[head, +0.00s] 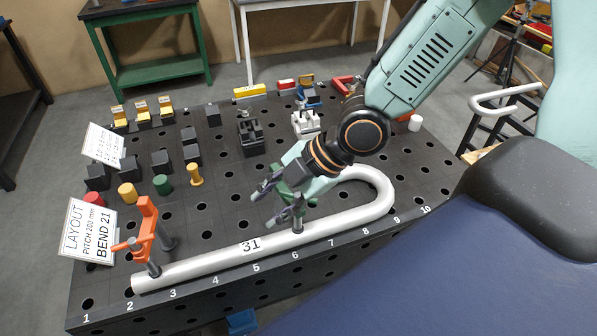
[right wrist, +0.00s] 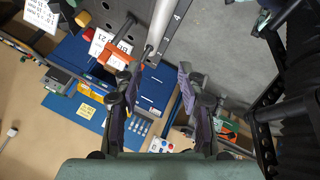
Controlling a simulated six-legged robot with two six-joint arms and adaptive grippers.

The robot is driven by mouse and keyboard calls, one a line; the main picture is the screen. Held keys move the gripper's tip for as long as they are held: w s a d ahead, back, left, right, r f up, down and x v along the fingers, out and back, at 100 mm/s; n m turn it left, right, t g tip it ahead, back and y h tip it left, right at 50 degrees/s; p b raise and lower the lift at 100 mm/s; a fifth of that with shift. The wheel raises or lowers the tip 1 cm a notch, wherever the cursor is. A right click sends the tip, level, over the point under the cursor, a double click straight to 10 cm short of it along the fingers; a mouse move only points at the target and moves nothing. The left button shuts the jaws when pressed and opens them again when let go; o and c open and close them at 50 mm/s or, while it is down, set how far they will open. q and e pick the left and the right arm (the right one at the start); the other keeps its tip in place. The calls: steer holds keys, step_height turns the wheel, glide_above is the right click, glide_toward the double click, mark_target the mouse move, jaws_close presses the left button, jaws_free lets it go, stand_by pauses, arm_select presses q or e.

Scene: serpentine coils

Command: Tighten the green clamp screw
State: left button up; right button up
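The green clamp (head: 292,203) is on the long run of the white bent pipe (head: 205,264), near the middle of the table's front edge. My right gripper (head: 272,202) is at the clamp and partly hides it. I cannot tell which part is the screw, or whether a finger touches the clamp. In the right wrist view, the fingers of my right gripper (right wrist: 160,88) are apart, with nothing clearly held between them. The green clamp is not clear in that view. My left gripper is not in view.
An orange clamp (head: 147,232) holds the pipe's left end; it also shows in the right wrist view (right wrist: 122,58). The perforated black table (head: 215,222) carries several dark blocks and coloured pegs farther back. A layout sign (head: 88,232) stands at the left.

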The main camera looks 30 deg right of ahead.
arm_select(q)
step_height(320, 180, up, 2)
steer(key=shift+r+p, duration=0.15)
steer(key=shift+p, duration=0.5)
arm_select(e)
steer(key=w+d+n+h, duration=0.1)
steer(key=d+n+h, duration=0.3)
steer(key=n, duration=1.7)
steer(key=d, duration=0.5)
steer(key=shift+d+r+h, duration=0.3)
steer(key=shift+d+r, duration=0.05)
steer(key=shift+d, duration=0.05)
